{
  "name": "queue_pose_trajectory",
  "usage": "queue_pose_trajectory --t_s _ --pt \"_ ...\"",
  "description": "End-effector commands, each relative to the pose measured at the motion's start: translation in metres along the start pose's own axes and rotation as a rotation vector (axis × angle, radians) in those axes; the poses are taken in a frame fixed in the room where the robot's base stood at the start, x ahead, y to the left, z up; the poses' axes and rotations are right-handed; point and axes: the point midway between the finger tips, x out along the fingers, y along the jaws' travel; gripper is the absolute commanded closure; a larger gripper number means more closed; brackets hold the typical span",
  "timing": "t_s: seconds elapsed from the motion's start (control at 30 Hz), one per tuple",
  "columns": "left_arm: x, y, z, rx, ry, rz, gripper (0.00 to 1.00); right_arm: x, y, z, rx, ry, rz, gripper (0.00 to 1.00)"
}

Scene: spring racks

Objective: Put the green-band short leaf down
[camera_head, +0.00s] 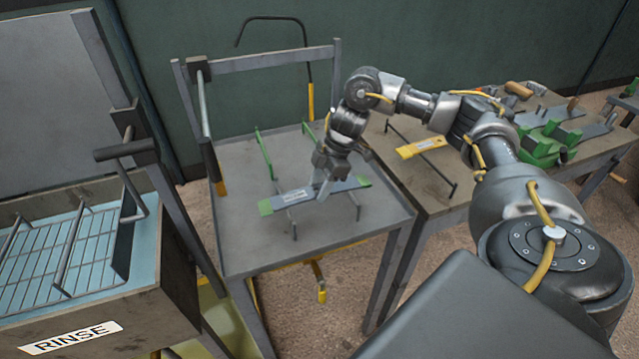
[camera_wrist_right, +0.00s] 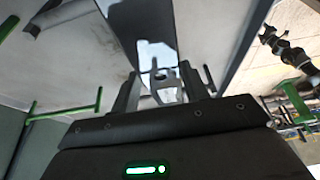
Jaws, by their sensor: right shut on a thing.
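The green-band short leaf (camera_head: 312,194) is a grey bar with green ends and a white label. It lies level across small grey posts above the grey metal table (camera_head: 245,241) in the head view. My right gripper (camera_head: 327,187) comes down from above and is shut on the leaf near its middle. In the right wrist view the leaf (camera_wrist_right: 143,25) runs away from between the fingers of my right gripper (camera_wrist_right: 160,95), with part of its white label showing. Whether the leaf rests fully on the posts is hard to tell. My left gripper is not in view.
Green posts (camera_head: 265,152) stand behind the leaf. A RINSE tank (camera_head: 75,325) with a wire rack is at the left. At the right, a wooden bench (camera_head: 436,185) holds a yellow-ended leaf (camera_head: 420,147) and a green vise (camera_head: 548,145). The table's front left is clear.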

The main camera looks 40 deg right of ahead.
Motion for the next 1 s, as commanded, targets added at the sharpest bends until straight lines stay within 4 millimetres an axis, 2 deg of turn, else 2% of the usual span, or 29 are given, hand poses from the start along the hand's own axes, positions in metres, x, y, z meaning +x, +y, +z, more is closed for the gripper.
queue_pose_trajectory --t_s 0.07,0.1,0.27,0.53,0.67,0.8,1.0 --pt "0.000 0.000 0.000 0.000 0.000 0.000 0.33 0.001 0.001 0.000 -0.001 0.003 0.002 0.91" --pt "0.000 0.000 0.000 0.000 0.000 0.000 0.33 0.003 0.000 0.001 0.000 0.000 0.000 0.53" --pt "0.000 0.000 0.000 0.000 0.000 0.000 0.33 0.002 0.000 0.001 0.000 0.000 0.000 0.33" --pt "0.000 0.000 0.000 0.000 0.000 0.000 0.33 0.002 0.000 0.001 0.000 0.000 0.000 0.33" --pt "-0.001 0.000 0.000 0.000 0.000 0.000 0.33 -0.007 0.001 -0.003 -0.002 0.001 0.002 0.33" --pt "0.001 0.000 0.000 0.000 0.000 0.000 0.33 -0.031 0.001 -0.003 0.000 0.002 0.005 0.33" --pt "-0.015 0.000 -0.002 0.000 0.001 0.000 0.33 -0.079 0.001 -0.004 -0.001 0.001 0.006 0.33"
